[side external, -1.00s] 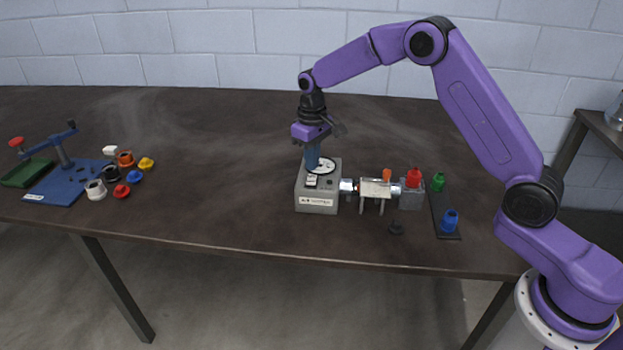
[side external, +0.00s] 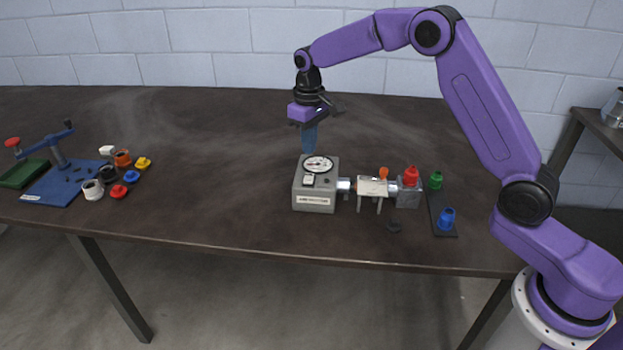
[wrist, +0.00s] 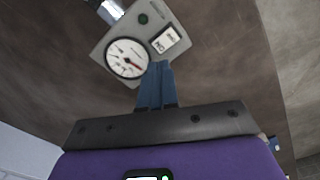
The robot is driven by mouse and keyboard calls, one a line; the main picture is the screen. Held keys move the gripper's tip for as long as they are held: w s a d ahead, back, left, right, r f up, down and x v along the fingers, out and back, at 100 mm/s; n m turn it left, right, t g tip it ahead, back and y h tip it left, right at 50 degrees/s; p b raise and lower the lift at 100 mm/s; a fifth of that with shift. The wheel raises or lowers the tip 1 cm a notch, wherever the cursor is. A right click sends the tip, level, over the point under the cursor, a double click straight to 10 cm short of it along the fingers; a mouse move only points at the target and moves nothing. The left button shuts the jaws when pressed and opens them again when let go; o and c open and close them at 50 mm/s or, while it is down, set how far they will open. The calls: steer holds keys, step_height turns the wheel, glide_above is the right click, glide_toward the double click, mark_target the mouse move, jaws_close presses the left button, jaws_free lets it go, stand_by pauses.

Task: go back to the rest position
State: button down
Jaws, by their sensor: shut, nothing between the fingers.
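My gripper (side external: 308,140) has blue fingers that are shut with nothing between them. It points down and hangs just above and behind the grey gauge box (side external: 315,203), apart from it. The box has a round white dial (side external: 317,164) and a small white display (side external: 308,180) on top. In the wrist view my gripper (wrist: 159,66) shows its closed fingertips near the lower edge of the dial (wrist: 127,59). The display (wrist: 165,40) and a dark green round button (wrist: 142,18) are also clear there.
A duct assembly (side external: 373,188) with an orange knob joins the box to a grey block with a red cap (side external: 410,175). Green (side external: 436,180) and blue (side external: 446,218) parts stand on a dark strip. A blue fixture (side external: 65,180) and several coloured caps lie left. Mid-table is clear.

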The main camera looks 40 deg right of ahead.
steer(key=s+a+r+n, duration=0.2)
steer(key=s+a+r, duration=0.1)
steer(key=s, duration=0.7)
steer(key=s+a+r+n, duration=0.3)
steer(key=s, duration=0.8)
steer(key=s+d+f+n, duration=0.1)
steer(key=s+d, duration=0.3)
steer(key=s, duration=0.6)
steer(key=s+d+f+n, duration=0.1)
steer(key=s+d+n, duration=0.2)
steer(key=s, duration=0.7)
steer(key=shift+s+d+n, duration=0.3)
steer(key=shift+s+d, duration=0.1)
steer(key=shift+d, duration=0.3)
steer(key=shift+w, duration=0.1)
